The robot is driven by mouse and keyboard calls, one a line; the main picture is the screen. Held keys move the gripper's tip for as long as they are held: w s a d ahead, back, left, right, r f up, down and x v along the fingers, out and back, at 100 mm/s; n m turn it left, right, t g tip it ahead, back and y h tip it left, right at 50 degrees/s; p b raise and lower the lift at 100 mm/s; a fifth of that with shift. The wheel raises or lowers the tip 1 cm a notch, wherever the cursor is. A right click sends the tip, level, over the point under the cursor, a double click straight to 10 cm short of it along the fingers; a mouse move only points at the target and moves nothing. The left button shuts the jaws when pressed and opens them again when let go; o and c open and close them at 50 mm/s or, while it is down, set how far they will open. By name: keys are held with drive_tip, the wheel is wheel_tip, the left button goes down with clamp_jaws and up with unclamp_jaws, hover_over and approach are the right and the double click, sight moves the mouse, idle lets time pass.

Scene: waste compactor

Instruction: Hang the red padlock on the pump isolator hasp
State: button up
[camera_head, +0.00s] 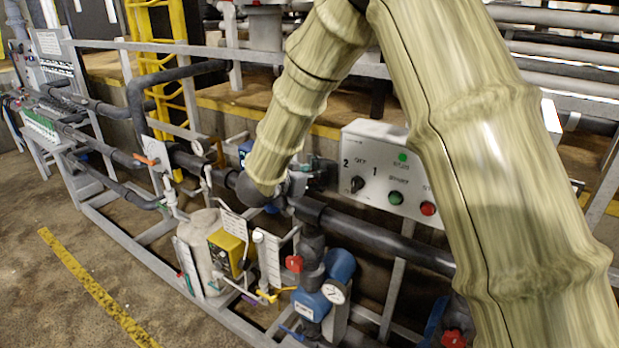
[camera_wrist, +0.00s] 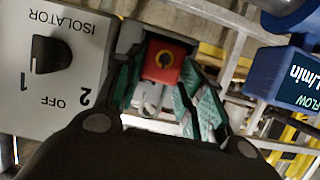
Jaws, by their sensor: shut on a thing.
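The red padlock (camera_wrist: 166,62), with a yellow-ringed dark keyhole, sits between the green-padded fingers of my gripper (camera_wrist: 167,82) in the wrist view. My gripper is shut on it. In the head view my gripper (camera_head: 322,172) is at the left edge of the grey isolator box (camera_head: 376,160), and the padlock cannot be made out there. In the wrist view the isolator box (camera_wrist: 45,105) appears upside down, close to the left finger, with a black rotary switch (camera_wrist: 50,55). I cannot make out the hasp, nor whether the padlock touches it.
Dark pipe (camera_head: 385,243) runs below the box. A blue pump (camera_head: 325,285) with a gauge and a white tank (camera_head: 200,255) stand below my gripper. A blue flow meter (camera_wrist: 288,78) is at the right in the wrist view. Open floor (camera_head: 60,300) lies at front left.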

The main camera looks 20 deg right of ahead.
drive_tip(key=shift+f, duration=0.15)
drive_tip(key=o, duration=1)
drive_tip(key=shift+s+a, duration=0.1)
drive_tip(key=shift+a, duration=0.05)
drive_tip(key=shift+c, duration=0.4)
drive_tip(key=v, duration=0.6)
drive_tip(key=shift+s+a, duration=0.2)
drive_tip(key=shift+a, duration=0.1)
